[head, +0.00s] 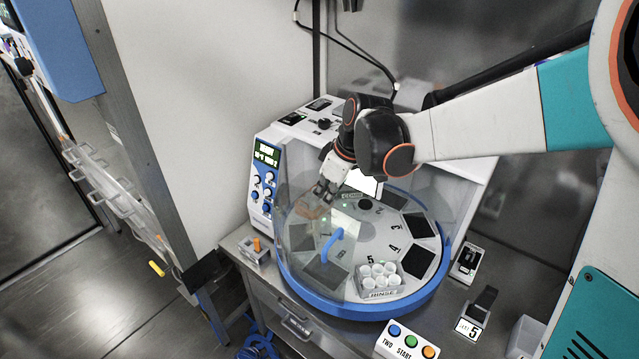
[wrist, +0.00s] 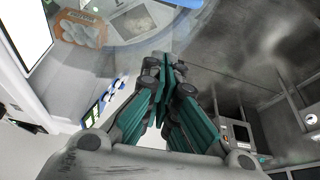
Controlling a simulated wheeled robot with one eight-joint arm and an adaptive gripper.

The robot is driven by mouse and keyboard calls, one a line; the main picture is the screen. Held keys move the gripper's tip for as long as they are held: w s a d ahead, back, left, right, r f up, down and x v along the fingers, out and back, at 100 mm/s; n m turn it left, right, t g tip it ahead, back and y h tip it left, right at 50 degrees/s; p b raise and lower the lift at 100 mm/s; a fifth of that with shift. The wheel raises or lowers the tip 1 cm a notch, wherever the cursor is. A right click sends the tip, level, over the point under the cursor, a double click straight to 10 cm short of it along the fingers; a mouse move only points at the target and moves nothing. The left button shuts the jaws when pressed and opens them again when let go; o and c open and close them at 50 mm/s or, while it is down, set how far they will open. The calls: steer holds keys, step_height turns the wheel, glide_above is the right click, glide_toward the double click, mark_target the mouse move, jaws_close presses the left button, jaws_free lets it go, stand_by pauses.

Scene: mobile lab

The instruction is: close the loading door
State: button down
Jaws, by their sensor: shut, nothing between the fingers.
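The machine (head: 270,150) has a round blue-rimmed turntable (head: 390,240) with numbered stations and a clear curved guard. A blue bar handle (head: 331,243) stands at the guard's front left and appears to belong to the clear loading door. The door's edges are hard to make out, so I cannot tell how far open it is. My gripper (head: 325,192) is shut and empty, above and slightly left of the handle and apart from it. Its teal fingers (wrist: 171,75) are together in the wrist view. I cannot tell whether the fingertips are inside or outside the clear panel.
A rack of white-capped vials (head: 380,280) sits at the turntable's front. A button box (head: 407,341), small devices (head: 467,262) and a block with an orange peg (head: 256,248) stand around the machine. A wall panel (head: 200,100) rises at the left.

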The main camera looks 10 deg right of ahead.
steer(key=b+x, duration=0.1)
steer(key=x, duration=0.8)
steer(key=shift+w+a+f+b, duration=0.1)
steer(key=shift+w+f+b, duration=0.1)
steer(key=shift+f+b, duration=0.15)
steer(key=shift+s+d+f, duration=0.3)
steer(key=shift+s+d, duration=0.1)
steer(key=shift+d, duration=0.15)
steer(key=shift+s+d+f, duration=0.35)
steer(key=shift+s+d, duration=0.1)
steer(key=shift+d, duration=0.1)
steer(key=shift+s+d+f, duration=0.25)
steer(key=shift+d, duration=0.05)
steer(key=shift+d, duration=0.15)
